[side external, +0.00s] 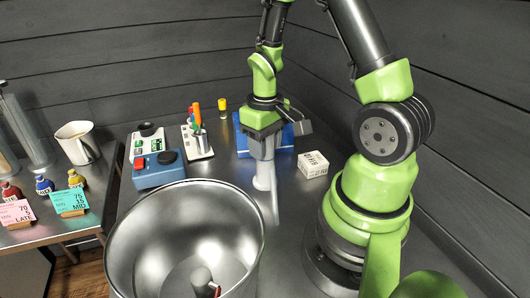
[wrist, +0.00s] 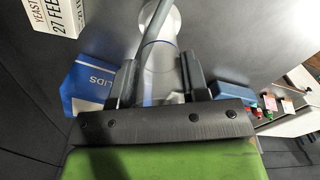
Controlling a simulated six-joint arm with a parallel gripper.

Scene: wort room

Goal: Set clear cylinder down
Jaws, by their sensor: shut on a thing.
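The clear cylinder (side external: 262,174) is upright in the side view, below my gripper (side external: 263,144), with a pale round foot low over the steel counter. I cannot tell whether the foot touches the counter. In the wrist view my gripper (wrist: 159,77) has its two dark fingers on either side of the cylinder (wrist: 160,58), shut on it. The white foot shows at its far end. The fingers hide part of the cylinder's wall.
A blue LIDS box (wrist: 88,83) and a white yeast box (side external: 313,165) are close to the cylinder. A large steel pot (side external: 122,240) stands in front. A blue instrument (side external: 158,176) and a pen stand (side external: 200,152) are left. The counter between cylinder and pot looks clear.

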